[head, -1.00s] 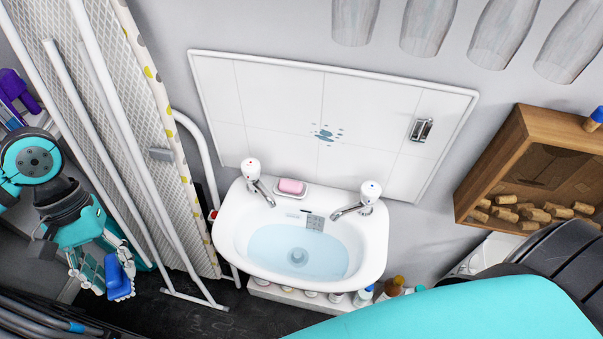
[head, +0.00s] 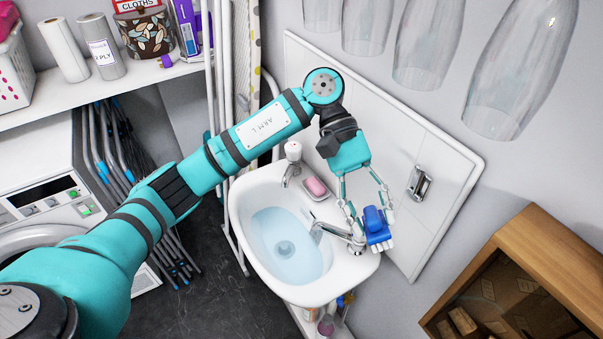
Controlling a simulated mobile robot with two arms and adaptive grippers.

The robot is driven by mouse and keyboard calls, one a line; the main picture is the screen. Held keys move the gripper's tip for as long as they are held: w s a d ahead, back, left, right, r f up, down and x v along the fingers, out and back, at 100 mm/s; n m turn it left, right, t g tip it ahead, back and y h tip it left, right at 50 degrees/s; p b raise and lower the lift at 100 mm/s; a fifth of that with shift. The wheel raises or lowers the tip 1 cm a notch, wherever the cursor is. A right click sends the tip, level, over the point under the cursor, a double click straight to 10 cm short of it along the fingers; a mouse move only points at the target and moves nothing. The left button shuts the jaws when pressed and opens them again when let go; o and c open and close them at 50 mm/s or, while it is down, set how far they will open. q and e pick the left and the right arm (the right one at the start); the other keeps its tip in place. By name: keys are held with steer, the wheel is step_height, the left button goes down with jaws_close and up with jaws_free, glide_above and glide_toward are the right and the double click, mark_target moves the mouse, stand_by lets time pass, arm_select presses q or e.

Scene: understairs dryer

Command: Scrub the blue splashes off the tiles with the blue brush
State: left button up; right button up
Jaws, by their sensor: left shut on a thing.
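My left gripper (head: 372,217) is shut on the blue brush (head: 377,226). The brush's pale bristles point down, toward the bottom of the picture. The gripper and brush appear over the right end of the washbasin (head: 241,222), in front of the white tiles (head: 440,165). I cannot tell how far the brush is from the tiles. The blue splashes do not show; my left arm and gripper cover part of the tiles. My right gripper is not in view.
The washbasin has two taps, the left one (head: 292,165) clear and the right one partly behind the gripper. A pink soap (head: 315,187) lies between them. A metal holder (head: 419,183) is on the tiles. A wooden box (head: 470,265) stands at right; glass shades (head: 517,70) hang above.

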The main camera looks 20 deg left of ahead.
arm_select(q)
steer(key=w+a+n+t+h+b, duration=0.55)
steer(key=w+n+t+h, duration=0.25)
steer(key=t+h, duration=0.2)
steer(key=w+a+f+n+t+b, duration=0.1)
steer(key=w+a+f+n+t, duration=0.15)
steer(key=a+t, duration=0.3)
steer(key=w+a+f+n+t, duration=0.2)
steer(key=a+f+t, duration=0.15)
steer(key=a, duration=0.35)
steer(key=shift+t, duration=0.4)
steer(key=w+d+p, duration=0.1)
steer(key=w, duration=0.1)
steer(key=w+d+p, duration=0.1)
steer(key=w+d, duration=0.1)
steer(key=shift+w+r, duration=0.2)
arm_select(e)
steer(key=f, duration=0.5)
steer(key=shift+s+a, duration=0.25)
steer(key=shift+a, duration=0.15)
arm_select(q)
steer(key=shift+w+d, duration=0.1)
steer(key=shift+d, duration=0.05)
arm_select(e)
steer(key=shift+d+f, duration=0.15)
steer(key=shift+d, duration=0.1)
